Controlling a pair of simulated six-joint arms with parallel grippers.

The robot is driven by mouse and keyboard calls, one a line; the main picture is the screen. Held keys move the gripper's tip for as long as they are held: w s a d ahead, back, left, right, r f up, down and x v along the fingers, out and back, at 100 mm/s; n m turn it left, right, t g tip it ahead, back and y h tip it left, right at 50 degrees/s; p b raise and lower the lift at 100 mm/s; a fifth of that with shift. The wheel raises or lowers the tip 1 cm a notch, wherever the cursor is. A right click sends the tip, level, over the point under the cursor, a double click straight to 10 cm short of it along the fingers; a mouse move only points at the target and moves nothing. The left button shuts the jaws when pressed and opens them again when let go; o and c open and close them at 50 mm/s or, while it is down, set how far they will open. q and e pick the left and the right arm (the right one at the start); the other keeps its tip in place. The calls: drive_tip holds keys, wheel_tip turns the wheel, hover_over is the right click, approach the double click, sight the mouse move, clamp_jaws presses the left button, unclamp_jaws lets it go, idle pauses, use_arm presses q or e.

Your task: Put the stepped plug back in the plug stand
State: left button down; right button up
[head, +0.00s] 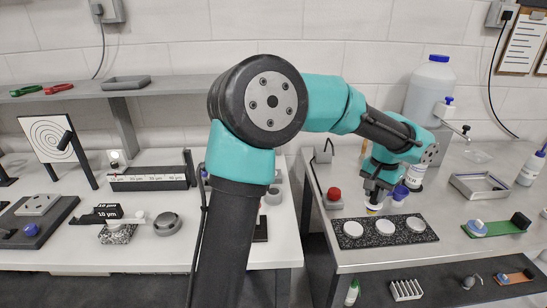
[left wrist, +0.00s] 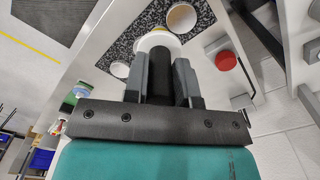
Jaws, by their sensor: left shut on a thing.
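A black speckled plate (head: 432,236) with three white round spots lies just in front of and below the plug. I cannot tell whether this plate is the plug stand. The gap between plug and table is unclear. My right gripper is not in view.
A red button (head: 334,194) stands left of the gripper. A large white bottle (head: 428,88) and smaller bottles stand behind it. A green board (head: 500,229) and a metal tray (head: 480,186) lie to the right. A gap separates the two tables.

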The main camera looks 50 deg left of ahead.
use_arm(q)
drive_tip(key=s+a+m, duration=0.2)
drive_tip(key=s+a, duration=0.1)
drive_tip(key=a, duration=1.4)
drive_tip(key=s+a+f+m, duration=0.1)
drive_tip(key=s+a+m, duration=0.2)
drive_tip(key=a, duration=1.4)
drive_tip(key=shift+s+a+f+m, duration=0.15)
drive_tip(key=shift+a+f+m, duration=0.1)
drive_tip(key=shift+m, duration=0.05)
drive_tip(key=shift+f, duration=0.1)
wheel_tip(320, 180, down, 6)
drive_tip(key=shift+f, duration=2.25)
drive_tip(key=c, duration=0.8)
unclamp_jaws()
drive_tip(key=shift+c, duration=0.2)
drive_tip(key=shift+r, duration=0.1)
wheel_tip(320, 180, up, 17)
drive_tip(key=shift+r, duration=0.15)
